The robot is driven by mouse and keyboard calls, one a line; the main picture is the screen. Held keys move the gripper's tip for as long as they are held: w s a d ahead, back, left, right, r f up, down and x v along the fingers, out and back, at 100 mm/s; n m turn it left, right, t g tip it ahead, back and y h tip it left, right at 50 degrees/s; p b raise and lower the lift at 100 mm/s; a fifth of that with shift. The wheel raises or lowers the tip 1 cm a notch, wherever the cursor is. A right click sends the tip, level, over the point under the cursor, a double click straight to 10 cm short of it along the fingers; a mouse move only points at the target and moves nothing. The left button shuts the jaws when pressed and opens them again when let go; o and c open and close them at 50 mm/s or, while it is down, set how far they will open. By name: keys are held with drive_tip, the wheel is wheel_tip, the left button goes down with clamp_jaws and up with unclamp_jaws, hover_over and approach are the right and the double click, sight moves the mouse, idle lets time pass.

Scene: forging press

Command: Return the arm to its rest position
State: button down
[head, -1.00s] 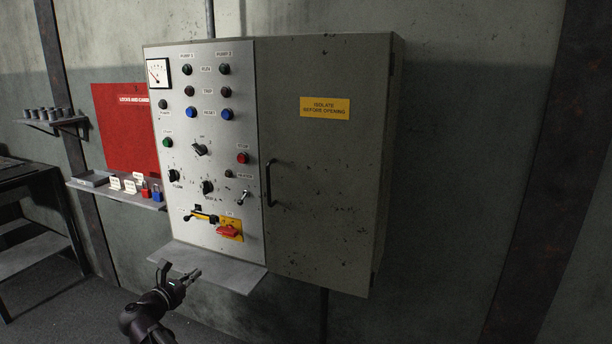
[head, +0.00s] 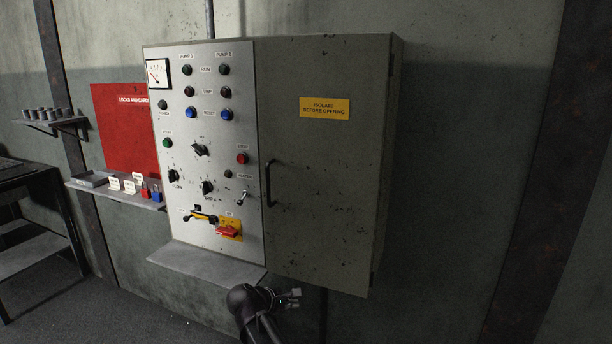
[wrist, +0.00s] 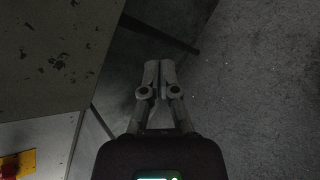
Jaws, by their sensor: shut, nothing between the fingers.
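My gripper (head: 291,297) is low in front of the cabinet in the head view, below and right of the small metal shelf. It is tipped toward the right of the picture. In the wrist view my gripper (wrist: 158,80) has its two fingers together with nothing between them, over the dark wall and floor. The grey control cabinet (head: 325,180) stands upright on the wall with its door shut. My gripper appears apart from it.
A metal shelf (head: 205,264) juts out under the control panel, close to my arm. The red rotary switch (head: 228,231) sits above it. A lock shelf (head: 115,192) and a dark bench (head: 30,215) are at the left. The floor (wrist: 250,110) beside the fingers is clear.

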drive_tip(key=s+d+f+m+g+y, duration=0.4)
drive_tip(key=s+d+m, duration=0.4)
drive_tip(key=d+m, duration=0.15)
drive_tip(key=s+d+f+m+g+y, duration=0.4)
drive_tip(key=s+d+m, duration=0.4)
drive_tip(key=d, duration=0.3)
wheel_tip(320, 180, up, 13)
drive_tip(key=p, duration=1.3)
drive_tip(key=shift+d+r, duration=0.2)
drive_tip(key=shift+d, duration=0.1)
